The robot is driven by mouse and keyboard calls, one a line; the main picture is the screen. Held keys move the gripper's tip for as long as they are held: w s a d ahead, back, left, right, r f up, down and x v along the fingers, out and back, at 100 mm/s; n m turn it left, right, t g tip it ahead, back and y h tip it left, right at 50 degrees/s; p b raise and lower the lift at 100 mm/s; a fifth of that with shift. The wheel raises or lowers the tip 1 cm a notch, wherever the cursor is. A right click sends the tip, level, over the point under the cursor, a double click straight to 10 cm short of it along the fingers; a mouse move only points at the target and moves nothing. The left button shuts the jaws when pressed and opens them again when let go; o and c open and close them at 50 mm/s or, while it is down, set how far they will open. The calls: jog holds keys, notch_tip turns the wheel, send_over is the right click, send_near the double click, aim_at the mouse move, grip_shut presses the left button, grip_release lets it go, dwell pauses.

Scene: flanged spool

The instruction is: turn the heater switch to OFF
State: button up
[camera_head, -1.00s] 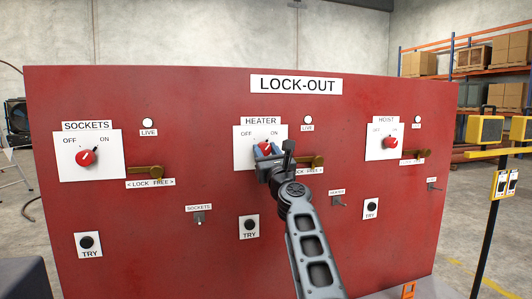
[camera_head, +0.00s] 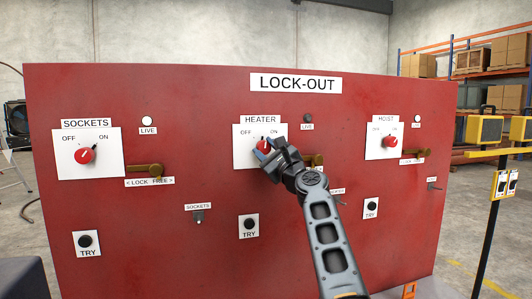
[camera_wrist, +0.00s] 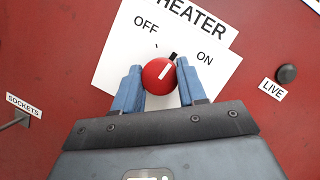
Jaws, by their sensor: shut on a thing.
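The heater switch is a round red knob (camera_wrist: 158,76) on a white plate (camera_wrist: 110,75) marked OFF and ON. In the head view the gripper (camera_head: 263,150) partly covers the heater knob (camera_head: 264,143). The heater LIVE lamp (camera_head: 307,118) is dark.
The red LOCK-OUT panel (camera_head: 180,95) also carries a sockets knob (camera_head: 86,156) and a hoist knob (camera_head: 389,142). A brass lock lever (camera_head: 314,160) is close to the right of my gripper. The TRY button (camera_head: 249,224) is below.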

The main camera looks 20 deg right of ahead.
jog(key=n+g+y, duration=0.1)
jog(key=n, duration=0.2)
jog(key=n+g, duration=0.1)
jog(key=n, duration=0.1)
jog(key=shift+d+n+y, duration=0.1)
jog(key=shift+n+y, duration=0.3)
jog(key=n+g+p, duration=0.1)
jog(key=n+g, duration=0.1)
jog(key=n, duration=0.2)
jog(key=shift+r+n, duration=0.1)
jog(key=shift+n, duration=0.3)
jog(key=o, duration=1.1)
jog(key=shift+c, duration=0.2)
jog(key=b+v, duration=0.1)
jog(key=v, duration=0.6)
jog(key=shift+s, duration=0.35)
jog(key=shift+d, duration=0.1)
